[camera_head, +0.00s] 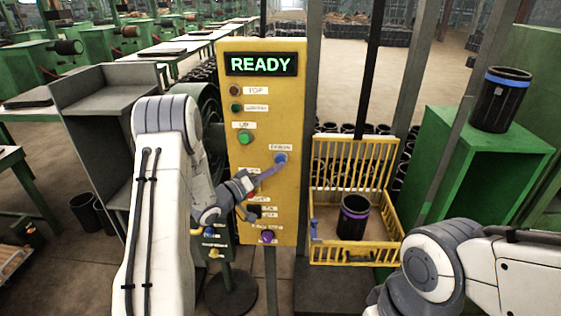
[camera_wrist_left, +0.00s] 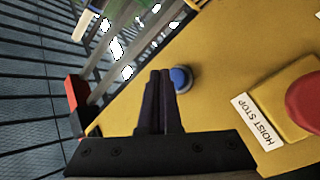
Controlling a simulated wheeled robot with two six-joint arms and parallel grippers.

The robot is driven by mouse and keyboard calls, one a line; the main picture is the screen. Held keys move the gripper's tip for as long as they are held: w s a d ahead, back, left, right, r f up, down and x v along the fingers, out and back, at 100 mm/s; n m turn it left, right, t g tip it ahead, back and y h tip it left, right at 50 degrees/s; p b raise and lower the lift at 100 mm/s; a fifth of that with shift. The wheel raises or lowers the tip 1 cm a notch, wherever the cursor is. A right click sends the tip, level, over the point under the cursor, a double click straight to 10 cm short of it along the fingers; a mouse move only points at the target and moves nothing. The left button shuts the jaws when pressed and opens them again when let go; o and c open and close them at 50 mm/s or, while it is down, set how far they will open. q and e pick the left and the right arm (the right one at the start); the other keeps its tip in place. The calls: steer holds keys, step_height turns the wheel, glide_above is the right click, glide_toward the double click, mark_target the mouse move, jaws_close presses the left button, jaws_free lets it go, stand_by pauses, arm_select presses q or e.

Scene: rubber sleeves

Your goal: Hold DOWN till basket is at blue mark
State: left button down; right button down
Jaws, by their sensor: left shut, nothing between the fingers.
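A yellow control panel (camera_head: 263,110) stands in the middle, its display reading READY. The blue DOWN button (camera_head: 281,158) is on its right side and also shows in the left wrist view (camera_wrist_left: 181,78). My left gripper (camera_head: 279,164) is shut and empty, its fingertips right at the button; I cannot tell whether they press it. The yellow basket (camera_head: 384,232) is right of the panel, low down, holding a black sleeve (camera_head: 353,220) with a purple band. A small blue piece (camera_head: 313,229) shows at its left front; I cannot tell whether it is the mark. My right gripper is out of view.
The green UP button (camera_head: 244,138) sits above left of DOWN. A red HOIST STOP button (camera_wrist_left: 306,101) is close by in the left wrist view. A blue-banded sleeve (camera_head: 500,100) stands on a green cabinet at right. Grey posts rise beside the basket.

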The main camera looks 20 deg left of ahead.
arm_select(q)
steer(key=s, duration=0.2)
steer(key=s+d, duration=0.1)
steer(key=s, duration=0.1)
steer(key=shift+s+d, duration=0.15)
steer(key=shift+s, duration=0.05)
stand_by(0.3)
steer(key=w+d+f+m+g+y+b, duration=0.1)
steer(key=w+d+f+m+g+y, duration=0.15)
steer(key=d, duration=0.55)
steer(key=s+d+m+g+y, duration=0.3)
steer(key=s+d+g+y, duration=0.1)
steer(key=s+d, duration=0.25)
steer(key=s+d+m+g, duration=0.1)
steer(key=s+m+g, duration=0.1)
steer(key=s, duration=0.8)
steer(key=s+d+m+g+y+b, duration=0.1)
steer(key=s+g, duration=0.3)
steer(key=s, duration=0.6)
steer(key=s+d+m+g+y+b, duration=0.1)
steer(key=s+d+m+g, duration=0.1)
steer(key=s, duration=0.8)
steer(key=shift+s+r+m+g, duration=0.2)
steer(key=shift+m+g, duration=0.15)
steer(key=shift+g, duration=0.5)
steer(key=shift+a, duration=0.1)
